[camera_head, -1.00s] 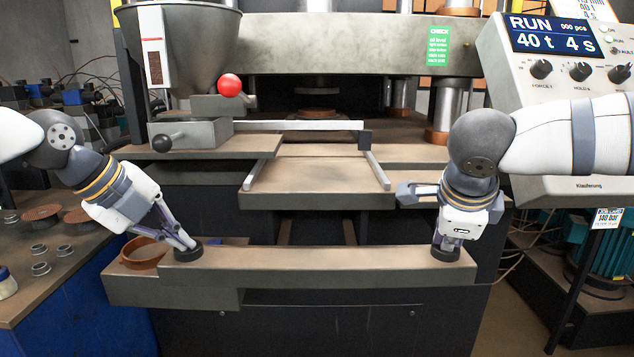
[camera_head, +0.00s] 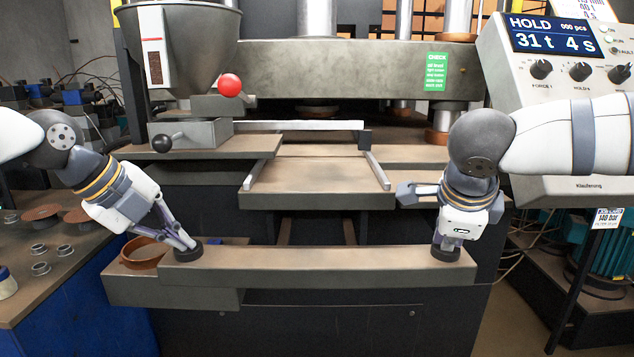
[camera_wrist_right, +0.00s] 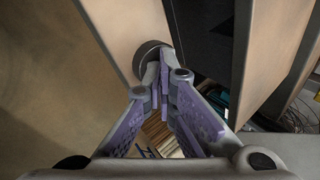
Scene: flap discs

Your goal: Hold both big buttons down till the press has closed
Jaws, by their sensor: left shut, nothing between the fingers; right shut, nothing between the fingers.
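The left big button (camera_head: 188,252) is a dark round knob at the left end of the front bar. My left gripper (camera_head: 190,244) is shut and empty, its fingertips on top of that button. The right big button (camera_head: 446,254) is at the bar's right end. My right gripper (camera_head: 450,240) is shut, with its tips at the top of that button. In the right wrist view the closed fingertips (camera_wrist_right: 163,85) meet the dark button (camera_wrist_right: 150,55). The press's upper beam (camera_head: 340,68) is lowered, and the gap below it is mostly hidden. The display (camera_head: 545,36) reads HOLD, 31 t, 4 s.
A hopper (camera_head: 190,45) and a lever with a red ball (camera_head: 230,85) stand at the left. The front bar (camera_head: 320,262) spans between the buttons. A side table (camera_head: 70,250) holds discs and rings.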

